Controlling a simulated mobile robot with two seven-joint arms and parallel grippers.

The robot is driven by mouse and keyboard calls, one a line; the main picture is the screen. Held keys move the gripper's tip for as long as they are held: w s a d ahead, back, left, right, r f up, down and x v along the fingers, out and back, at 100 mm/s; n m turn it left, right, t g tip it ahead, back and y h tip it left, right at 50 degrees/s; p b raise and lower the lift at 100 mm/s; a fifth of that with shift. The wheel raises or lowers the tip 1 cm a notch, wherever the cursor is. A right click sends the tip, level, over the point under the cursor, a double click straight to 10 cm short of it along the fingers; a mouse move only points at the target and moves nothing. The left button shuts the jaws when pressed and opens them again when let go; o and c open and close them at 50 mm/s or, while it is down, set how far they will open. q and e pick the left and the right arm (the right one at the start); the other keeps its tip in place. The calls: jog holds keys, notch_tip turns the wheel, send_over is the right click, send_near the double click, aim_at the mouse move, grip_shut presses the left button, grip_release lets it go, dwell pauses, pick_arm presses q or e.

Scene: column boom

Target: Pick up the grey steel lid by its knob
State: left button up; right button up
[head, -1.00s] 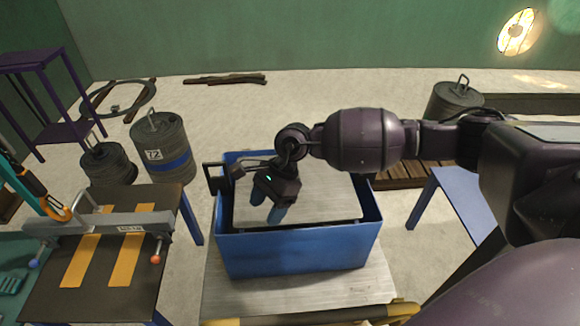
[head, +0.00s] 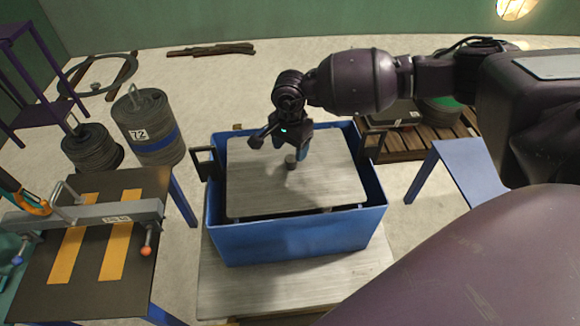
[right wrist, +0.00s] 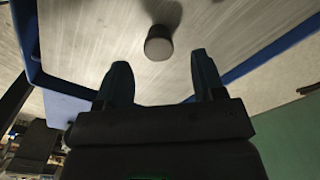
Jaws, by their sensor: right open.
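The grey steel lid (head: 260,195) is a flat brushed plate lying within the rim of a blue crate (head: 290,240). Its small dark round knob (head: 291,162) stands up near the middle of the plate. The knob (right wrist: 158,43) shows just beyond the fingertips, roughly centred on the gap. My left gripper is out of view.
The crate has upright black handles (head: 204,163) at its ends and rests on a pale board (head: 225,285). A dark table (head: 45,285) with a grey bar stands left. Ribbed weights (head: 150,135) stand behind it. A blue-topped bench (head: 470,172) is at right.

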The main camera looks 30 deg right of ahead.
aim_at(291, 158)
notch_tip(291, 158, down, 5)
jog(key=shift+s+d+b, duration=0.1)
jog(key=shift+b, duration=0.45)
jog(key=shift+r, duration=0.1)
jog(key=shift+c, duration=0.3)
jog(key=c, duration=1)
jog(key=shift+r, duration=0.1)
grip_shut()
